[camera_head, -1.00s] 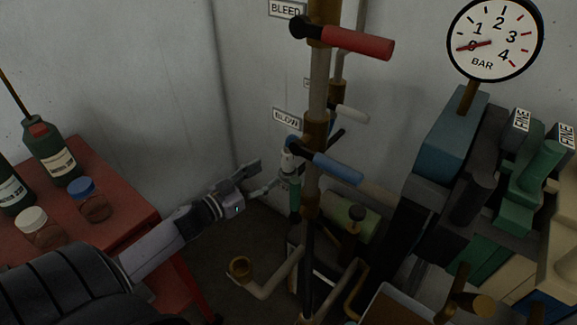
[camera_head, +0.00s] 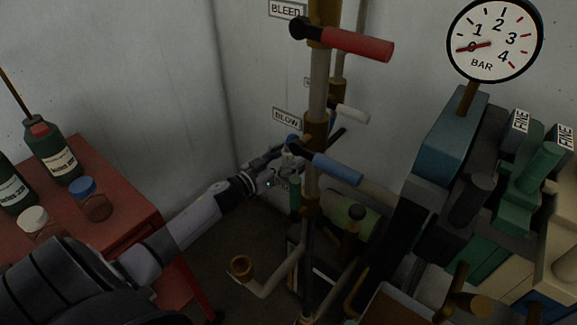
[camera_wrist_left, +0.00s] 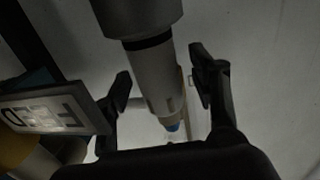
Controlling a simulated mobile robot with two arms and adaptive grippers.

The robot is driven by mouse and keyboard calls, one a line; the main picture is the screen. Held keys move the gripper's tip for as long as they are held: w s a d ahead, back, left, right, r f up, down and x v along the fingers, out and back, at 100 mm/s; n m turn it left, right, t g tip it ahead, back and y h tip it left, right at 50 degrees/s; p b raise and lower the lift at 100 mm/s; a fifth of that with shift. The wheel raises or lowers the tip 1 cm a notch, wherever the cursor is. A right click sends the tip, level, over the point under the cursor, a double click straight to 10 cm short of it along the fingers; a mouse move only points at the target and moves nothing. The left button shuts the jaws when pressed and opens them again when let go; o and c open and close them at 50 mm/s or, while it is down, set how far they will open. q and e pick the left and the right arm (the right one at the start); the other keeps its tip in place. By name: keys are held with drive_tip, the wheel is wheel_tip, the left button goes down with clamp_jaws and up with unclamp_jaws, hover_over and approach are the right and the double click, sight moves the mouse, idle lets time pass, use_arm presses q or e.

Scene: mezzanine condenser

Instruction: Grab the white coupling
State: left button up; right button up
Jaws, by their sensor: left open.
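The white coupling (camera_head: 288,161) stands beside the pipe column, above a short green hose end (camera_head: 295,195). My left gripper (camera_head: 276,166) reaches it from the left, partly covering it. In the left wrist view a pale grey-white cylinder with a dark ring, seemingly the coupling (camera_wrist_left: 152,80), runs between the two open fingers of my left gripper (camera_wrist_left: 162,72). A gap shows at the right finger; contact on the left cannot be told. My right gripper is not in view.
The pipe column carries a red-handled lever (camera_head: 355,43), a white-handled one (camera_head: 350,113) and a blue-handled one (camera_head: 338,168) close by my gripper. A red table (camera_head: 125,220) with bottles and jars is at left. A sign plate (camera_wrist_left: 52,112) shows in the wrist view.

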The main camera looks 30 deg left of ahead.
use_arm(q)
drive_tip(key=shift+c, duration=0.5)
clamp_jaws()
